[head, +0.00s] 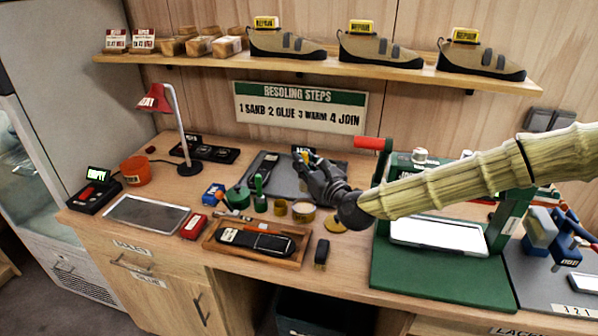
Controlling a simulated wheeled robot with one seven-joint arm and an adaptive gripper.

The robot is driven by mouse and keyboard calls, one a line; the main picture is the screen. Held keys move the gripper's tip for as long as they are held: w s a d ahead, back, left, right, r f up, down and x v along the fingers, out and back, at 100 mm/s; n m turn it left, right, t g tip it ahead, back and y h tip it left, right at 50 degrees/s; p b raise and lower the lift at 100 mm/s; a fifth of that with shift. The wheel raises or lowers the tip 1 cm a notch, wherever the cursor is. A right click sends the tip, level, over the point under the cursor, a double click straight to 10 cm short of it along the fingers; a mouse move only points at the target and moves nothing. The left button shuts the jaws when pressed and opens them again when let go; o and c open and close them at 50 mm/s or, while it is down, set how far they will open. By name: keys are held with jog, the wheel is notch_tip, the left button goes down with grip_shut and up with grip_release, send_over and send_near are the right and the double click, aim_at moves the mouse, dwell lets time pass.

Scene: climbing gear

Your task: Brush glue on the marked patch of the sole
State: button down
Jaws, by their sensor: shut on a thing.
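My gripper (304,160), dark grey, is over the dark grey mat (292,188) at the back of the bench. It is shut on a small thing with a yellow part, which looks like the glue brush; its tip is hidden. A dark sole (264,166) lies on the mat just left of my gripper. I cannot make out a marked patch on it. An open pot with a yellowish rim (303,211) stands in front of the mat, with a smaller one (280,207) to its left.
A wooden tray (212,246) with a dark sole and tools lies at the front. A green press (440,275) stands to the right, under my arm. A red lamp (155,98), an orange pot (136,172) and green containers (237,197) are to the left. Shoes (380,50) stand on the shelf above.

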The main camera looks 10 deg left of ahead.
aim_at(304, 183)
jog(key=shift+w+f+b, duration=0.1)
jog(key=shift+f+b, duration=1)
jog(key=shift+f, duration=1.9)
jog(key=shift+f+b, duration=0.45)
jog(key=shift+f, duration=0.05)
jog(key=shift+r, duration=0.1)
jog(key=shift+r+p, duration=1.05)
jog(key=shift+r, duration=2.35)
